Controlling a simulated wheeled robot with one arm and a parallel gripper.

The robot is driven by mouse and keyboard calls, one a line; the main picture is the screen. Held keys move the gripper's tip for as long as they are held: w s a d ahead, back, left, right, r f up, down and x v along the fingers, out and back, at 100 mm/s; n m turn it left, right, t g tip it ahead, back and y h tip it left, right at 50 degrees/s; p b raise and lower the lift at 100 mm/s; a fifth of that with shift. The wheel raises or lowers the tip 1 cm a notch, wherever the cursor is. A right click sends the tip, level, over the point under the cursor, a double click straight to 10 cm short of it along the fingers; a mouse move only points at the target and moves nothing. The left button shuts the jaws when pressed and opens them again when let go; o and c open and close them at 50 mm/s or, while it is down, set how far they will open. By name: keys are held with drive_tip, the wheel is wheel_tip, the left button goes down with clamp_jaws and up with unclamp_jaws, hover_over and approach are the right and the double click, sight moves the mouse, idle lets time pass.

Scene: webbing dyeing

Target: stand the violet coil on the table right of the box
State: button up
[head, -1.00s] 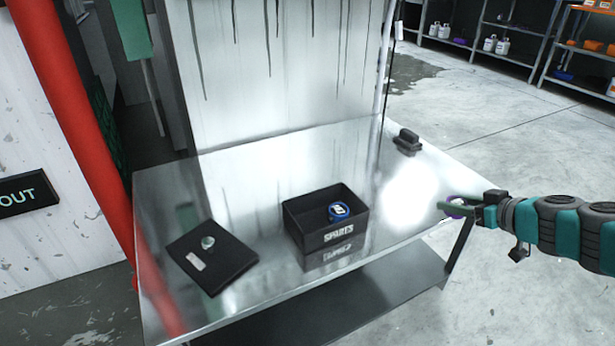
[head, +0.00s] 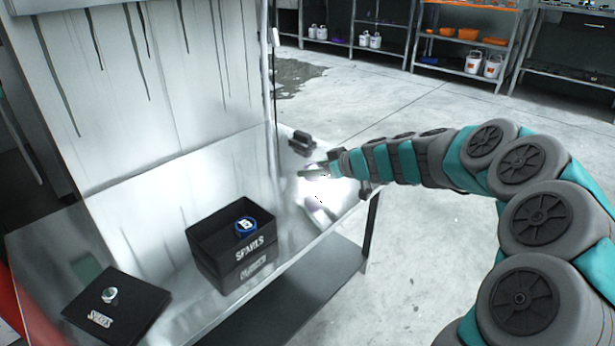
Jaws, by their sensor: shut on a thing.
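My gripper (head: 312,171) is shut on the violet coil (head: 318,178) over the right part of the metal table (head: 145,205), right of the box. Only a faint violet edge of the coil shows, washed out by bright glare. Its reflection lies on the shiny top below, and I cannot tell whether the coil touches the table. The black box (head: 246,256), lettered "SPARES", is open and holds a blue coil (head: 245,226).
A streaked panel stands behind the table. Stocked shelves (head: 465,45) stand far back.

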sight(308, 185)
drive_tip(key=shift+w+a+f, duration=0.1)
drive_tip(key=shift+w+a, duration=0.6)
drive_tip(key=shift+w, duration=0.05)
drive_tip(key=shift+w+f, duration=0.1)
drive_tip(key=shift+f, duration=1.6)
drive_tip(key=shift+f+b, duration=0.15)
drive_tip(key=shift+b, duration=0.2)
drive_tip(key=o, duration=1.3)
drive_tip(key=shift+o, duration=0.2)
